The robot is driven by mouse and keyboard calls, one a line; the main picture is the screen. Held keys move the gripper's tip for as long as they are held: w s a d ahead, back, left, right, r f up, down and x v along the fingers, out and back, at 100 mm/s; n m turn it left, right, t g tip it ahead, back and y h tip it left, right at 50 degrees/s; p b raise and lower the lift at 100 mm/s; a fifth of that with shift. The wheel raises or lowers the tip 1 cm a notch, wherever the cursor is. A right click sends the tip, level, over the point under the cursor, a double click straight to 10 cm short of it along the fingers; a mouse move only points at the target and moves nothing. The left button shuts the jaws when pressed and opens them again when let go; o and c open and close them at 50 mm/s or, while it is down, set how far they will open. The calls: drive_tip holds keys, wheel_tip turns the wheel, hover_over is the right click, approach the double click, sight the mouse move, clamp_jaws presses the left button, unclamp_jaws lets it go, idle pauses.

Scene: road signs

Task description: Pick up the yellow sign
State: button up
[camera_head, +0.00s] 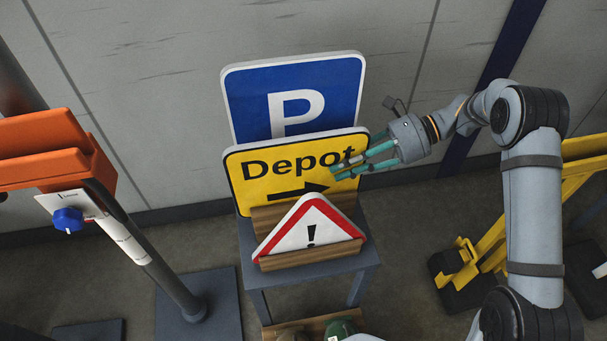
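The yellow sign (262,180) reads "Depot" with a black arrow. It stands upright in a wooden holder on a small grey table, between a blue "P" sign (257,95) behind it and a triangular warning sign (300,232) in front. My gripper (338,170) reaches in from the right, its teal fingers at the right part of the yellow sign, over the end of the word. The fingers look spread apart, with nothing visibly held. I cannot tell whether they touch the sign or hover in front of it.
The grey table (365,259) carries the wooden holder (270,217). An orange barrier (45,145) and a post stand at the left. A yellow frame (485,250) stands on the floor at the right. A wall is close behind the signs. A lower wooden rack (310,325) shows at the bottom.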

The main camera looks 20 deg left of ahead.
sight(352, 131)
clamp_jaws()
drive_tip(key=shift+r, duration=0.15)
idle(0.4)
wheel_tip(352, 131, up, 10)
drive_tip(key=shift+p, duration=0.65)
